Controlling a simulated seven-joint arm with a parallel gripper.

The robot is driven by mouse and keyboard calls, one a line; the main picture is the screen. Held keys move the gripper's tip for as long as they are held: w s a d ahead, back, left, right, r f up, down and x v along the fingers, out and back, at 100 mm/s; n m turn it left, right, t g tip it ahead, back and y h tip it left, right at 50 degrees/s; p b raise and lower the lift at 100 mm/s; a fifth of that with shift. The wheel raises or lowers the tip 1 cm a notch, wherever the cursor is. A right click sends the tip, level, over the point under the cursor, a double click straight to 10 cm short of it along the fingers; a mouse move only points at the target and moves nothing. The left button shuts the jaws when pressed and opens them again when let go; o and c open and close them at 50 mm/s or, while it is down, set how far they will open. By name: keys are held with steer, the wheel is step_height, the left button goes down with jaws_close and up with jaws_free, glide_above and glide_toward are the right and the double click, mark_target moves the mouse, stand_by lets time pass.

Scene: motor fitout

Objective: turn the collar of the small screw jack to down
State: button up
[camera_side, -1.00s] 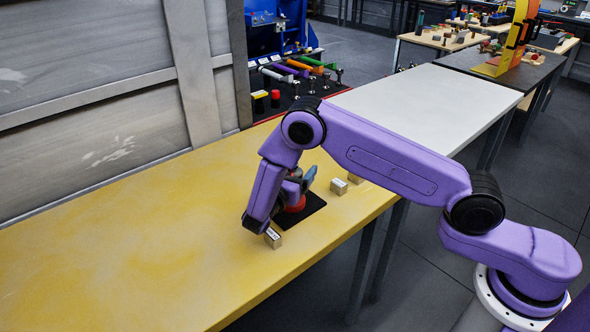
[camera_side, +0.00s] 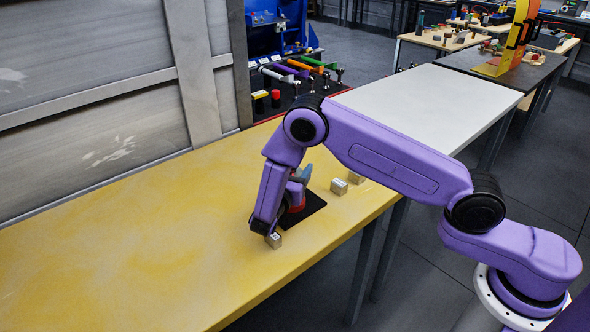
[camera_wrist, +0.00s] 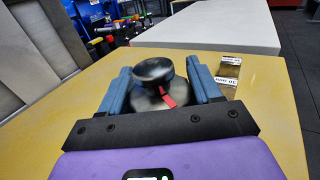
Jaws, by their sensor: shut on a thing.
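The small screw jack shows in the wrist view as a dark metal round cap (camera_wrist: 153,72) over a wider dark body with a red mark (camera_wrist: 168,99). In the side view only its red lower part (camera_side: 297,206) shows, on a black mat (camera_side: 313,203); my arm hides the rest. My gripper (camera_wrist: 160,84) has its blue fingers on both sides of the jack and is shut on its collar. The finger contact itself is partly hidden. Which way the collar is set cannot be read.
A small labelled block (camera_side: 273,240) stands close by my wrist at the mat's near side. Two more blocks (camera_side: 338,187) (camera_side: 355,178) stand right of the mat. The yellow table (camera_side: 120,260) is clear at left; a grey wall panel (camera_side: 90,110) rises behind it.

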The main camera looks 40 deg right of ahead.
steer(key=n+t+y, duration=0.3)
steer(key=t, duration=0.1)
steer(key=shift+w+n+y, duration=0.15)
steer(key=shift+n+y, duration=0.15)
steer(key=shift+w+a+n+t+y, duration=0.1)
steer(key=shift+a+n+t+y, duration=0.05)
steer(key=shift+n+t+y, duration=0.9)
steer(key=shift+w+a+n+t+y, duration=0.1)
steer(key=shift+n+t+y, duration=0.6)
steer(key=shift+y, duration=0.55)
steer(key=o, duration=1)
steer(key=shift+a, duration=0.1)
steer(key=shift+c, duration=0.2)
steer(key=v, duration=1.7)
steer(key=shift+s, duration=0.25)
